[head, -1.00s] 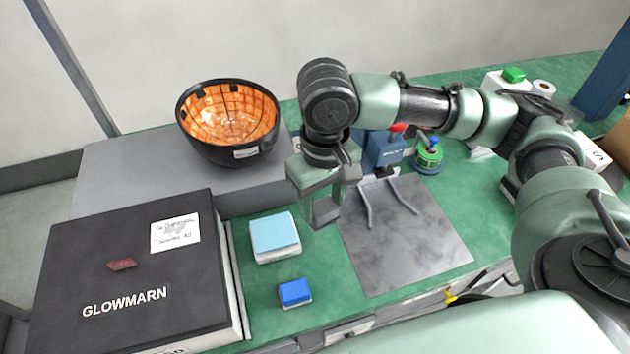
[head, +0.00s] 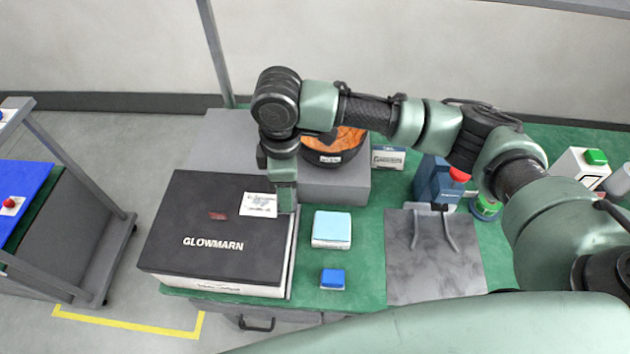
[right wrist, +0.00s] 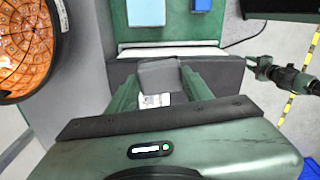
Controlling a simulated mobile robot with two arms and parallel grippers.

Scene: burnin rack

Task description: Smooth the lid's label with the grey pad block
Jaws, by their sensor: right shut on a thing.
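The black box lid (head: 190,255), marked GLOWMARN, carries a white label (head: 255,207) at its far right corner. My right gripper (head: 286,204) is over the lid's right edge, beside the label's right end. In the right wrist view my right gripper (right wrist: 160,84) is shut on the grey pad block (right wrist: 158,74). Part of the label (right wrist: 155,100) shows just past the block, between the fingers. I cannot tell whether the block touches the lid. The block is hard to make out in the head view. My left gripper (right wrist: 262,68) shows small at the right of the wrist view, its jaws unclear.
An orange-lined black bowl (head: 335,148) sits on a grey block behind the lid, partly behind my arm. A light blue pad (head: 332,229) and a small blue block (head: 333,279) lie right of the box. A grey mat (head: 430,270) lies farther right.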

